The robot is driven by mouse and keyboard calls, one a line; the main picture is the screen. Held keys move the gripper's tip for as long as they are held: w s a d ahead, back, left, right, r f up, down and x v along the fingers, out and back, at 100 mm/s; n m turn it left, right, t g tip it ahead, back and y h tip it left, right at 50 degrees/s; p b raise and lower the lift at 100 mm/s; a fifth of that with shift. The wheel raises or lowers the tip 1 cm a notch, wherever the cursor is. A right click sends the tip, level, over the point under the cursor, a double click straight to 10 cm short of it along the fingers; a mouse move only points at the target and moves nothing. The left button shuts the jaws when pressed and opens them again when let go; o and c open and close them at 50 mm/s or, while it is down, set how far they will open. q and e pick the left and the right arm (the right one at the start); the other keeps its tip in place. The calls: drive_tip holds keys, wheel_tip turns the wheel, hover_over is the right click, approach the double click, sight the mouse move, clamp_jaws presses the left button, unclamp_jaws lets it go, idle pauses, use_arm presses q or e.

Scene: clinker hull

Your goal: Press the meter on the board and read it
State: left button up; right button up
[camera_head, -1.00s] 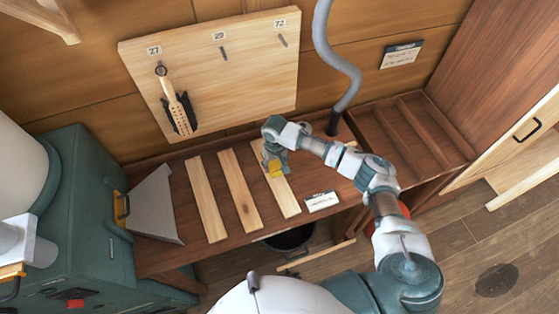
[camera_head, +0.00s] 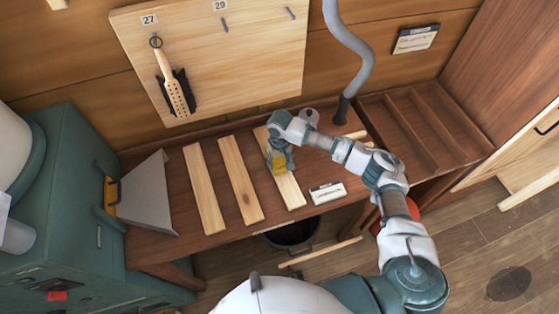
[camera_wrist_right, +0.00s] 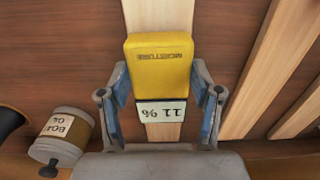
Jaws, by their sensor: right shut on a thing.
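The yellow moisture meter (camera_wrist_right: 160,62) is between the fingers of my right gripper (camera_wrist_right: 162,105) in the right wrist view. Its display (camera_wrist_right: 162,111) reads "11 %", upside down in that view. My right gripper (camera_head: 279,165) is shut on the meter, which shows as a yellow patch (camera_head: 279,163) in the head view. The meter is over the rightmost of three pale boards (camera_head: 291,190) on the bench; whether it touches the board I cannot tell. The other boards (camera_head: 241,180) (camera_head: 204,188) lie to the left. My left gripper is out of view.
A wall panel (camera_head: 240,60) with numbered pegs holds a handled tool (camera_head: 174,88). A grey hose (camera_head: 352,60) and divided tray (camera_head: 425,130) are right.

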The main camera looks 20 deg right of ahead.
sight(280, 162)
drive_tip(key=shift+s+f, duration=0.1)
drive_tip(key=shift+f, duration=0.3)
idle(1.9)
wheel_tip(280, 162, up, 8)
drive_tip(key=p, duration=1)
drive_tip(key=shift+r, duration=0.15)
idle(0.4)
